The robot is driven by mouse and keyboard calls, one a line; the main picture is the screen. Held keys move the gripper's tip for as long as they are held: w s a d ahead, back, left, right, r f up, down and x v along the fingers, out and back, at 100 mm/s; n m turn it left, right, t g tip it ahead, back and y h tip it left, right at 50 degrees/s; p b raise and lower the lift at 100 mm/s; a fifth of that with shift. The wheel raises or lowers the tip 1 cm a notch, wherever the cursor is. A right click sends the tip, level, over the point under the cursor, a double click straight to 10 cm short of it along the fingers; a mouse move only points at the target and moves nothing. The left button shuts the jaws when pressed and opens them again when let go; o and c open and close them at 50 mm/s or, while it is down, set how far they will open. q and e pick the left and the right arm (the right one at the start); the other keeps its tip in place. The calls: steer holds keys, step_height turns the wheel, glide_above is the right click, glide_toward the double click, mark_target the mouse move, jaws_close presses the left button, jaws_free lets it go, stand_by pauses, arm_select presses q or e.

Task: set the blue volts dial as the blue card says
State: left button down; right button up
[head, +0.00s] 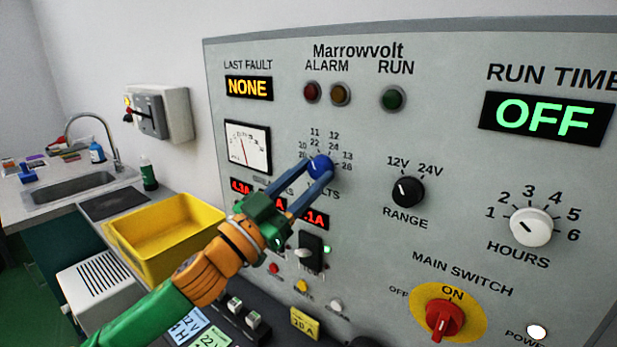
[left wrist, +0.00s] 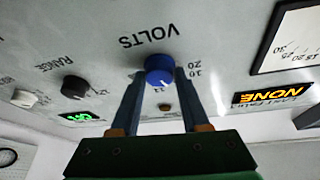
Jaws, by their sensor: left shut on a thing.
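The blue volts dial (head: 320,166) sits on the grey panel, with paired numbers 10 to 13 and 20 to 26 around it. My left gripper (head: 318,172) is shut on the dial, a blue finger on each side. The left wrist view shows the dial (left wrist: 159,68) upside down between the fingertips (left wrist: 159,76), below the word VOLTS. Its pointer seems to face the upper numbers; the exact number is unclear. A light blue card (head: 187,326) lies low at the left, partly hidden by my arm, its text not fully readable. My right gripper is out of view.
The black range knob (head: 408,191), white hours knob (head: 530,227) and red main switch (head: 445,320) are to the right on the panel. The run time display (head: 545,118) reads OFF. A yellow bin (head: 165,235) stands at the left. A greenish card (head: 213,339) lies beside the blue one.

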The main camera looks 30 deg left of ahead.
arm_select(q)
steer(key=m+g+h, duration=0.1)
steer(key=m, duration=0.2)
steer(key=m+g+h+p, duration=0.1)
steer(key=m, duration=0.2)
steer(key=shift+a+r+h, duration=0.15)
steer(key=shift+r+h, duration=0.05)
steer(key=shift+h, duration=0.1)
steer(key=shift+m+g+h+p, duration=0.5)
steer(key=shift+m+g+p, duration=0.45)
steer(key=shift+m, duration=1.85)
steer(key=shift+c, duration=2)
jaws_free()
